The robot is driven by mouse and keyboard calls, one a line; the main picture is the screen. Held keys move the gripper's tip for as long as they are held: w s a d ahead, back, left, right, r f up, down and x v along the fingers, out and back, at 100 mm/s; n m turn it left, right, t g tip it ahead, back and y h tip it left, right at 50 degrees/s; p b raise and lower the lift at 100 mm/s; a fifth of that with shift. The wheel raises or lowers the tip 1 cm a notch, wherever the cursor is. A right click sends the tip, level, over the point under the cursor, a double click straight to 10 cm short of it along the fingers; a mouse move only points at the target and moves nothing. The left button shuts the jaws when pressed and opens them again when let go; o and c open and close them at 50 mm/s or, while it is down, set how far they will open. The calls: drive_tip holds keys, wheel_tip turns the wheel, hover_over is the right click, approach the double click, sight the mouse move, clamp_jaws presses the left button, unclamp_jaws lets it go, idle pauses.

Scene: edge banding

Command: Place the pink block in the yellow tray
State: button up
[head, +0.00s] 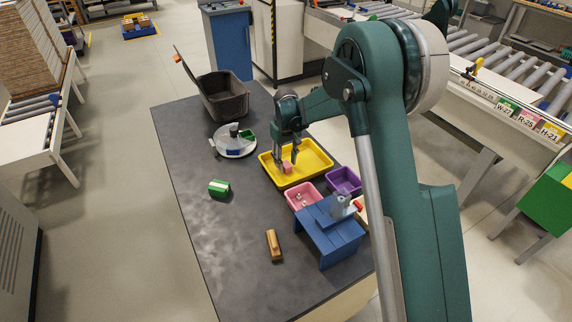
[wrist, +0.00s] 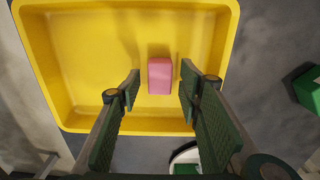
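The pink block (head: 287,168) is inside the yellow tray (head: 318,150) on the dark table and appears to rest on its floor. In the wrist view the pink block (wrist: 160,75) shows near the middle of the yellow tray (wrist: 90,110), closer to the near wall. My gripper (head: 288,160) is over the tray. In the wrist view my gripper (wrist: 161,88) is open, with a finger on each side of the block and a visible gap to both. The block's underside is hidden.
A pink tray (head: 303,196), a purple tray (head: 343,180) and a blue stand (head: 328,232) are nearby. A dark bin (head: 224,95) stands behind.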

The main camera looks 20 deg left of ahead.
sight(288, 164)
wheel_tip(288, 164, up, 10)
drive_tip(key=shift+r+p, duration=0.2)
drive_tip(key=shift+p, duration=0.15)
idle(0.7)
drive_tip(key=s+d+r+m+t, duration=0.1)
drive_tip(key=s+d+r, duration=0.4)
drive_tip(key=d+r, duration=0.3)
drive_tip(key=s+d+r+m+t+y, duration=0.15)
drive_tip(key=s+d+r, duration=0.4)
drive_tip(key=d, duration=0.55)
drive_tip(key=s+d+r+m+t+h, duration=0.15)
drive_tip(key=s+d+r, duration=0.25)
drive_tip(key=d+r, duration=0.45)
drive_tip(key=s+d+f+m+t, duration=0.1)
drive_tip(key=s+d+m, duration=0.1)
drive_tip(key=s+d, duration=0.8)
drive_tip(key=s+d+f+m+t, duration=0.2)
drive_tip(key=s+d, duration=0.8)
drive_tip(key=s, duration=0.6)
drive_tip(key=shift+s+f+m, duration=0.2)
drive_tip(key=shift+f+m, duration=0.1)
drive_tip(key=shift+m, duration=0.2)
